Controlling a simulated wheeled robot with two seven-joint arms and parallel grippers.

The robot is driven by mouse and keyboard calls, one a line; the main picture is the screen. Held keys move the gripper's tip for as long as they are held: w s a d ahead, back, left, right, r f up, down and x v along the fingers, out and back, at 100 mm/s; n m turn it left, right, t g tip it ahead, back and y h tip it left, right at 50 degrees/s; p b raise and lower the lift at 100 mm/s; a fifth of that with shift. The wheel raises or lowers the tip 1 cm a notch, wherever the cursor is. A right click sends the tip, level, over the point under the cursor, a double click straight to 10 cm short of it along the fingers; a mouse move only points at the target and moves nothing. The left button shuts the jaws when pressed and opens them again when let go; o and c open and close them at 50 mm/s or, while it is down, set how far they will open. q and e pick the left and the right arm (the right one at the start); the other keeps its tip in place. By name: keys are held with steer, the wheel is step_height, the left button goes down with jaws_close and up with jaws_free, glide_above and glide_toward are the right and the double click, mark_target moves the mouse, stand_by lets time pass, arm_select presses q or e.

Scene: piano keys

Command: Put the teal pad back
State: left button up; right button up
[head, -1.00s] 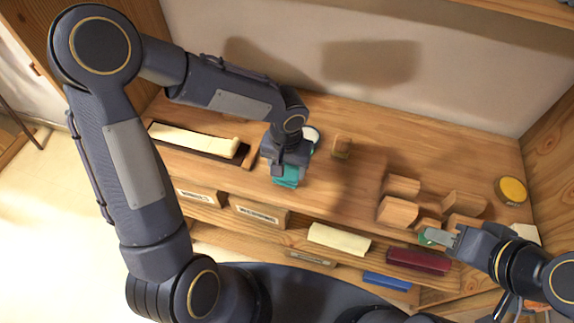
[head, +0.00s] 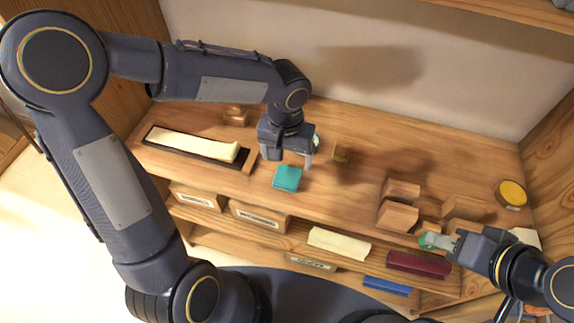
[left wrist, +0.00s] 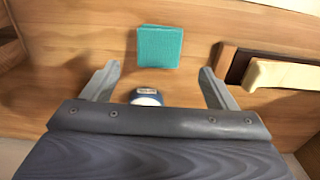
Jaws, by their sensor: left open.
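The teal pad (head: 287,178) lies flat on the wooden desk top, right of the long dark tray with the cream key. It also shows in the left wrist view (left wrist: 160,47), beyond the fingertips and lined up between them. My left gripper (head: 289,162) is open and empty, just behind the pad in the head view and apart from it. Its two spread fingers also show in the left wrist view (left wrist: 160,75). My right gripper (head: 438,241) is at the front right edge, by a green thing (head: 427,239); I cannot tell whether it grips it.
A dark tray (head: 245,160) with a cream key (head: 195,146) is at left. A white-topped round thing (left wrist: 146,97) is between my left fingers' bases. Wooden blocks (head: 397,215) and a yellow-topped tin (head: 512,193) are at right. A shelf below holds cream, maroon and blue pieces.

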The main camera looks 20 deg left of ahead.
arm_select(q)
step_height(320, 180, up, 5)
steer(key=s+a+r+n+t+h, duration=0.1)
steer(key=s+a, duration=0.3)
steer(key=s, duration=0.4)
steer(key=s+a+r+n+t+h, duration=0.1)
steer(key=s+a+t, duration=0.3)
steer(key=s, duration=0.4)
steer(key=shift+a+r+h, duration=0.5)
steer(key=shift+a+h, duration=0.05)
steer(key=shift+h, duration=0.35)
steer(key=shift+c, duration=0.3)
